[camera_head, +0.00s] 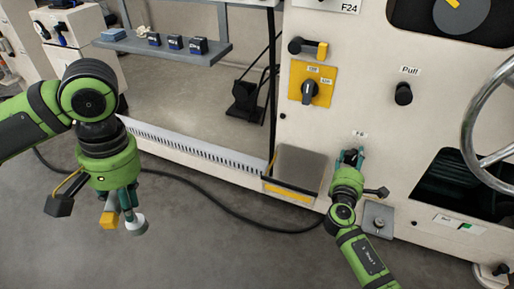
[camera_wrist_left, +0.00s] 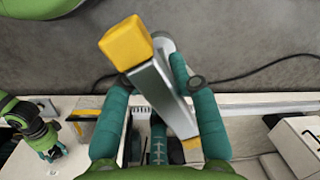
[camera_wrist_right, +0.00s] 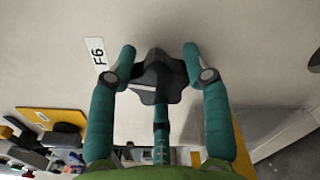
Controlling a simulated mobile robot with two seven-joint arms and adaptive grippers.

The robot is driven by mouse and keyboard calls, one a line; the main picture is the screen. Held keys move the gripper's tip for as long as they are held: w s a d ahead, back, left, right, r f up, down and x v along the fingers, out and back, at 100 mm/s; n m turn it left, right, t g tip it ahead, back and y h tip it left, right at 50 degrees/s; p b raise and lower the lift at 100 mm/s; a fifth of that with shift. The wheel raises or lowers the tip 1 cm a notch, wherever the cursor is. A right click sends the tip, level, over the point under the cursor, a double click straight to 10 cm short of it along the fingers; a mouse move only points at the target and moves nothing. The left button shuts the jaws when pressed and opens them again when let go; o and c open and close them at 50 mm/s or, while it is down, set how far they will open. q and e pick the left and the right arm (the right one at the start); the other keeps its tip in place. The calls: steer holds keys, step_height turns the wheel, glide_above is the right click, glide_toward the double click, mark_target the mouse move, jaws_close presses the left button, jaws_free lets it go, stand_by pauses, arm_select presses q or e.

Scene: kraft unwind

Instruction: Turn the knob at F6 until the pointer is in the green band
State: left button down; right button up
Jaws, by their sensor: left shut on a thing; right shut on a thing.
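The black lobed knob (camera_wrist_right: 157,77) with a pale mark sits beside the F6 label (camera_wrist_right: 98,53) on the cream panel (camera_wrist_right: 250,40). My right gripper (camera_wrist_right: 160,68) has its teal fingers on both sides of the knob and is shut on it. In the head view my right gripper (camera_head: 350,157) mostly hides the knob, below the F6 label (camera_head: 360,134). My left gripper (camera_head: 124,203) is shut on a grey metal bar (camera_wrist_left: 163,92) with a yellow block end (camera_wrist_left: 125,42), held over the floor. A small plate with a green patch (camera_head: 465,226) is at lower right; I cannot make out a pointer on it.
A yellow rotary switch (camera_head: 310,84) and a black Pull knob (camera_head: 403,94) are above my right gripper. A grey box (camera_head: 298,168) is left of it. A large handwheel (camera_head: 472,130) is at right. A dark cable (camera_head: 230,212) crosses the open floor.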

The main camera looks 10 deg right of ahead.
mark_target(136, 223)
arm_select(q)
step_height(136, 223, down, 2)
steer(key=shift+f+b, duration=0.25)
steer(key=shift+b, duration=0.75)
arm_select(e)
steer(key=m, duration=0.4)
steer(key=shift+w+a+f, duration=0.1)
steer(key=shift+a+f, duration=0.25)
steer(key=shift+a, duration=0.05)
arm_select(q)
steer(key=shift+f+b, duration=0.4)
arm_select(e)
steer(key=shift+r+m, duration=0.15)
steer(key=shift+m, duration=0.75)
steer(key=shift+r, duration=0.1)
steer(key=o, duration=1.2)
steer(key=shift+w, duration=0.1)
steer(key=shift+d, duration=0.15)
steer(key=shift+s, duration=0.3)
steer(key=v, duration=1.1)
steer(key=shift+s+a, duration=0.2)
steer(key=shift+s, duration=0.05)
